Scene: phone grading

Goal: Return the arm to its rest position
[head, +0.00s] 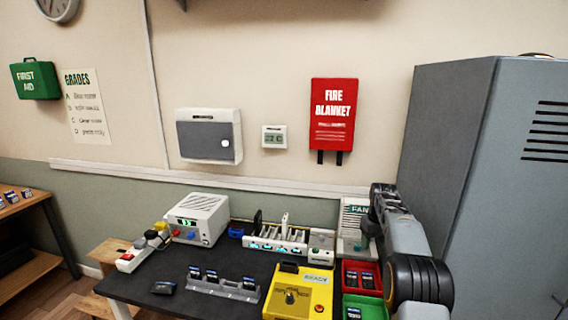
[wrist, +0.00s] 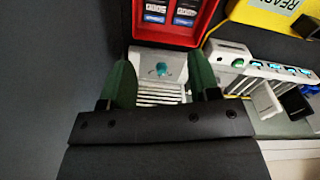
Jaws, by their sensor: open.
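My gripper (wrist: 160,82) is open and empty in the wrist view, its two green fingers spread apart. Between the fingers lies a light grey slatted unit (wrist: 158,66) with a teal knob. In the head view my arm reaches in from the right side and bends over the right end of the table. My gripper (head: 366,240) shows there partly, as a dark green shape in front of the fan unit (head: 352,215). I cannot tell from this view how far above the table it is.
A red bin (head: 350,265) and a green bin (head: 347,300) with phones stand beside my arm. The yellow tester (head: 310,296), charging rack (head: 262,246) and white power supply (head: 208,212) fill the dark table. A tall grey cabinet (head: 455,150) stands close on the right.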

